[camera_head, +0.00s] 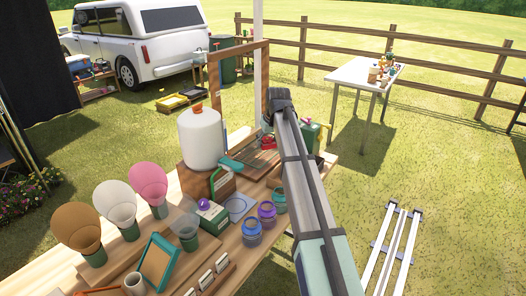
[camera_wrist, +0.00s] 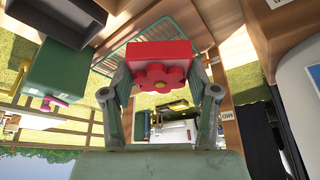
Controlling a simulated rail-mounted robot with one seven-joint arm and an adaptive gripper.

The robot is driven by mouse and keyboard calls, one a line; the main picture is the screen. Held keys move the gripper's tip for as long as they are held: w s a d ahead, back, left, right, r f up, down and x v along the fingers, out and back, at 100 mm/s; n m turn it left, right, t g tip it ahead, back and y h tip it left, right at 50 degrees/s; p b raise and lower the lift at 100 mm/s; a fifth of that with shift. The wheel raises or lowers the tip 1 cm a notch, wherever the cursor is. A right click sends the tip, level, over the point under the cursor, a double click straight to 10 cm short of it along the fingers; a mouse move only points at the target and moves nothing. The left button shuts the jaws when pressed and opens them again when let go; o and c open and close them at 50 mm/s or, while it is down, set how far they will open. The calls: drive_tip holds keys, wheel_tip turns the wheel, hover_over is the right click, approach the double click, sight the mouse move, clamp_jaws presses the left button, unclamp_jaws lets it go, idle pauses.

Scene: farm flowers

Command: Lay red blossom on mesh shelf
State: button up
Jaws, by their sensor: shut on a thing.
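My gripper (camera_wrist: 160,72) is shut on the red blossom (camera_wrist: 160,76), a red flower shape on a red block, with one finger on each side of it. In the head view a small red shape (camera_head: 267,142), apparently the blossom, shows just left of my arm, by the wooden frame. The mesh shelf (camera_wrist: 118,52), a green wire grid, lies behind and around the blossom in the wrist view. I cannot tell whether the blossom touches it. In the head view my arm hides most of the gripper.
A white tank (camera_head: 200,140) stands on the table (camera_head: 222,255) left of the wooden frame (camera_head: 213,88). Coloured jars (camera_head: 267,215) and paper cones (camera_head: 115,203) crowd the near side. A green box (camera_wrist: 58,78) is close by on the left in the wrist view.

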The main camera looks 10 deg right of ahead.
drive_tip(key=w+r+n+y, duration=0.1)
drive_tip(key=w+r+n, duration=0.2)
drive_tip(key=w, duration=0.5)
drive_tip(key=w+r+n+y, duration=0.1)
drive_tip(key=w+r+n, duration=0.15)
drive_tip(key=w, duration=0.65)
drive_tip(key=n+g+p, duration=0.1)
drive_tip(key=n+p, duration=0.1)
drive_tip(key=p, duration=0.1)
approach(256, 154)
drive_tip(key=shift+m, duration=0.25)
drive_tip(key=x, duration=0.6)
drive_tip(key=shift+w+f, duration=0.1)
drive_tip(key=shift+f, duration=0.05)
drive_tip(key=shift+f, duration=0.15)
drive_tip(key=o, duration=1.1)
drive_tip(key=v, duration=0.4)
drive_tip(key=b+v, duration=0.1)
drive_tip(key=v, duration=0.3)
drive_tip(key=b+v, duration=0.1)
drive_tip(key=v, duration=0.3)
drive_tip(key=shift+w+d, duration=0.25)
